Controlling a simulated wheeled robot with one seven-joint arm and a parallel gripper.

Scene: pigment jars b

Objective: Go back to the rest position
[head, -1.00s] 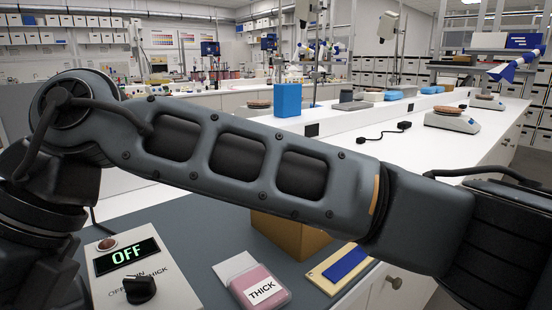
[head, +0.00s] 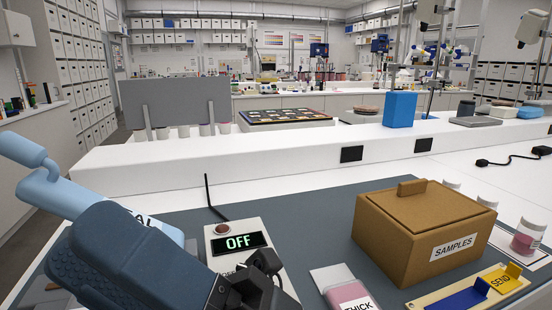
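My gripper (head: 252,287) shows at the bottom of the head view, at the end of my dark blue-grey arm. Its black parts overlap the lower part of a pale control box (head: 235,252), and I cannot tell whether they touch it. The fingertips are not clear enough to tell open from shut. My arm partly covers a light blue handled device (head: 70,198) at the left, whose label ends in "AL".
A brown lidded SAMPLES box (head: 400,238) stands on the dark mat at the right. A lidded jar (head: 527,236) stands far right. A raised white ledge (head: 250,163) runs behind the mat.

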